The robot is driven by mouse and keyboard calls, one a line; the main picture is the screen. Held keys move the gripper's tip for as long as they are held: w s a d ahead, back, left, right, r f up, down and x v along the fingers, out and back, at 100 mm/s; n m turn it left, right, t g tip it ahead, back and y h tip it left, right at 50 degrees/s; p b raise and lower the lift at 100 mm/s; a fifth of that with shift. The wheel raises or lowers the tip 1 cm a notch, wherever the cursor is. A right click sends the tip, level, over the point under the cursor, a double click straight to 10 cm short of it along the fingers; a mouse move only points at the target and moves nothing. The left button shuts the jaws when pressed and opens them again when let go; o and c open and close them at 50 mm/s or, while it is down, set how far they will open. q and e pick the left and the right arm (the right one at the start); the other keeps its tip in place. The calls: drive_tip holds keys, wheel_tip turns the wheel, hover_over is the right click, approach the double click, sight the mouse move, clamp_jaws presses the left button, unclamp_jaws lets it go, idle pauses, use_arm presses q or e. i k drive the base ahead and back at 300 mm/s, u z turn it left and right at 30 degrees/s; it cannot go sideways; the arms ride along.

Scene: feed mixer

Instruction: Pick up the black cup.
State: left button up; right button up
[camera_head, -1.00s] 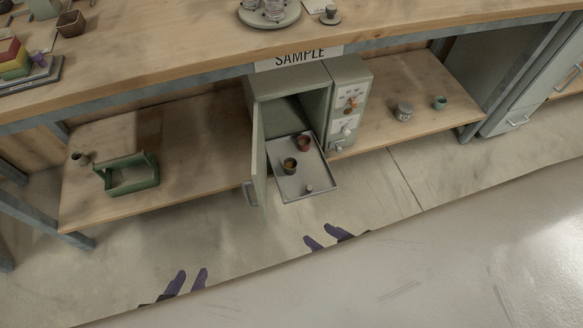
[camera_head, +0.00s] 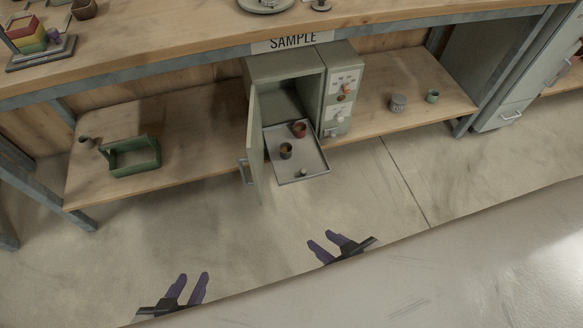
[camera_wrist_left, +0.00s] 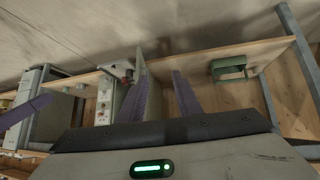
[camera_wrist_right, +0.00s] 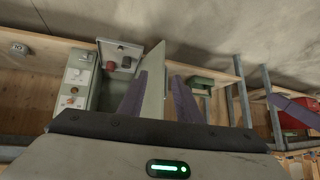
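A dark cup (camera_head: 286,151), which looks black, stands upright on the pulled-out tray (camera_head: 312,172) of a grey-green oven-like box (camera_head: 285,68). A red-brown cup (camera_head: 299,130) stands just behind it. In the right wrist view the dark cup (camera_wrist_right: 126,62) shows on the tray, beyond my fingers. My left gripper (camera_head: 194,276) is open and empty, in front of the shelf and left of the tray. My right gripper (camera_head: 321,240) is open and empty, in front of the tray and apart from it. Both have purple fingers.
The box's open door (camera_head: 255,145) stands out at the tray's left side. A small knob-like piece (camera_head: 303,172) is at the tray's front. A green carrier (camera_head: 133,157) sits on the lower shelf at left; a grey can (camera_head: 398,103) and green cup (camera_head: 432,96) at right. The floor in front is clear.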

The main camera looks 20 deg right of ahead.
sight(285, 148)
drive_tip(key=z, duration=0.05)
drive_tip(key=k, duration=0.8)
drive_tip(key=u, duration=0.8)
drive_tip(key=i, duration=1)
drive_tip(key=z, duration=0.5)
drive_tip(key=i, duration=0.9)
drive_tip(key=z, duration=0.95)
